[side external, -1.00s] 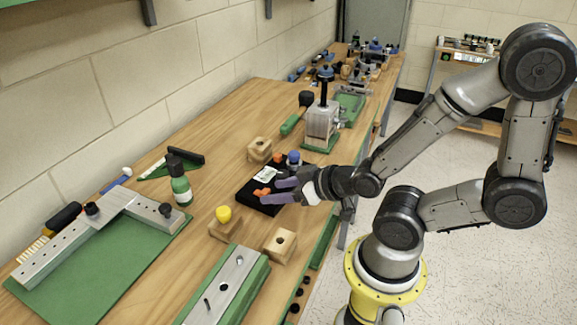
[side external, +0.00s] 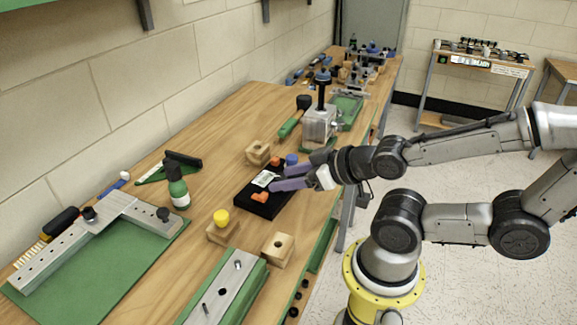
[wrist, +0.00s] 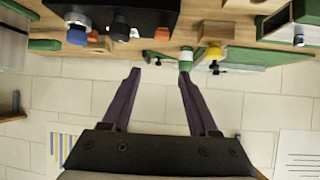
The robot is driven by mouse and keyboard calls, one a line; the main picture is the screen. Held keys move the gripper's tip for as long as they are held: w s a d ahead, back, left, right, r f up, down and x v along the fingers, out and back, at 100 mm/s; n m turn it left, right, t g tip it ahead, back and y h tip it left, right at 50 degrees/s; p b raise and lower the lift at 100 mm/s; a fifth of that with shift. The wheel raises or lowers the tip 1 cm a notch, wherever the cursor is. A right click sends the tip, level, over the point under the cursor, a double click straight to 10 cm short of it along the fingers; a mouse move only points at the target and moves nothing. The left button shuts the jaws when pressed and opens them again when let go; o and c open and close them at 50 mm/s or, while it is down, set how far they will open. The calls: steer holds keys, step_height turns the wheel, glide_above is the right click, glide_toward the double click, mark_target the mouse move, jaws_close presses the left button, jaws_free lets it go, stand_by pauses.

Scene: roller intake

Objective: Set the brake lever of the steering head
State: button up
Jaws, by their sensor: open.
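A low black unit (side external: 262,209) with a pale label, orange parts (side external: 260,197) and a blue knob (side external: 291,159) stands near the bench's right edge. I cannot tell for sure that it is the steering head, or which part is its brake lever. My gripper (side external: 279,179) is open, with its two purple fingers reaching in from the right over or beside this unit; contact cannot be told. In the wrist view, my gripper (wrist: 159,73) has nothing between its fingers. The black unit (wrist: 150,16) and blue knob (wrist: 77,33) are above and left of the fingertips there.
Wooden blocks stand around the unit, one with a yellow knob (side external: 222,217), one in front (side external: 278,249) and one behind (side external: 257,152). A grey clamp-like device (side external: 320,122) stands behind. Bare bench lies left of the unit.

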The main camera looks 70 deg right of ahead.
steer(key=shift+r, duration=1.3)
steer(key=shift+w+a, duration=0.1)
steer(key=s+a+r+n+g+y, duration=0.1)
steer(key=s+a+r+g, duration=0.1)
steer(key=s+g, duration=0.4)
steer(key=shift+v, duration=0.95)
steer(key=shift+w+a, duration=0.1)
steer(key=shift+w, duration=0.05)
